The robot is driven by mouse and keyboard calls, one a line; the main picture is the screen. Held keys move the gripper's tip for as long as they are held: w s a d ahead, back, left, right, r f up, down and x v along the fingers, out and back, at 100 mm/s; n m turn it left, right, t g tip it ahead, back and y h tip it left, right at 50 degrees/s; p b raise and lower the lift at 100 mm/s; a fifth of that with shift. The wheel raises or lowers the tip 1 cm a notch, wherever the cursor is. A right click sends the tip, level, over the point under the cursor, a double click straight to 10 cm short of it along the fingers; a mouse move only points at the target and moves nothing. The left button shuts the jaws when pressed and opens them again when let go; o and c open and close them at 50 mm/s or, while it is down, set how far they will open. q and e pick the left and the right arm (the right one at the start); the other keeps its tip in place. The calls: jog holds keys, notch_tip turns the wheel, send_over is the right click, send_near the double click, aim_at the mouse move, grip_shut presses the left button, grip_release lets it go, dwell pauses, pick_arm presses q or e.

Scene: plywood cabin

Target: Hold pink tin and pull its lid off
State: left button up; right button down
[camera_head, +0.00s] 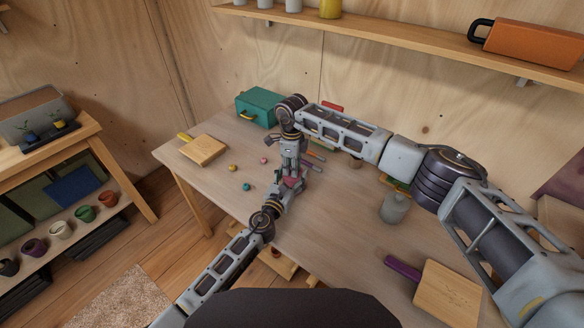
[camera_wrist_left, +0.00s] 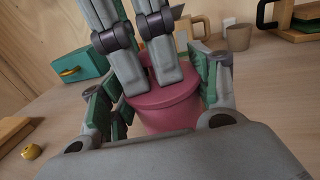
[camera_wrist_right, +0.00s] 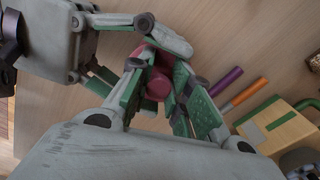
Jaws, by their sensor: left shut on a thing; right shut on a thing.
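The pink tin (camera_wrist_left: 170,120) stands upright between the pads of my left gripper (camera_wrist_left: 160,110), which is shut on its body. Its pink lid (camera_wrist_left: 183,92) sits on top, with no gap that I can make out. My right gripper (camera_wrist_right: 160,95) comes from above and is shut on the lid; its fingers hide the grip point in the left wrist view. Pink parts (camera_wrist_right: 157,82) show between its pads in the right wrist view. In the head view, both grippers meet at the tin (camera_head: 289,181), mostly covered by them.
Purple (camera_wrist_right: 222,81) and orange (camera_wrist_right: 245,95) sticks lie near the right gripper. A shelf runs along the wall.

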pick_arm(q)
jog(key=shift+s+d+r, duration=0.1)
pick_arm(e)
jog(key=shift+d+f, duration=0.3)
jog(key=shift+f, duration=0.1)
jog(key=shift+w+r, duration=0.1)
jog(key=shift+r, duration=0.4)
jog(key=shift+d+f, duration=0.1)
pick_arm(q)
jog(key=shift+a, duration=0.2)
